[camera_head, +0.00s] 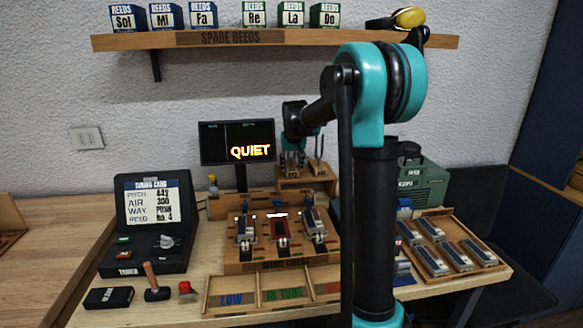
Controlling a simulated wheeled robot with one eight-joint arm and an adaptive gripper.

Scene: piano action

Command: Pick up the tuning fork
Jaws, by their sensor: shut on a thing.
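My gripper (292,158) hangs at the wooden stand (308,183) at the back of the table, right of the monitor. Its fingers point down and are shut on a slim metal thing, apparently a tuning fork; the fingers hide most of it. Another pronged metal fork (318,160) stands upright in the same stand, just right of the fingers. I cannot tell whether the held fork is still in its slot.
A monitor (238,142) reading QUIET is close left of my gripper. A wooden shelf (270,40) with several reed boxes is above. In front are a reed rack (281,240), a sorting tray (264,288), a mallet (155,284) and a black tuner case (150,222).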

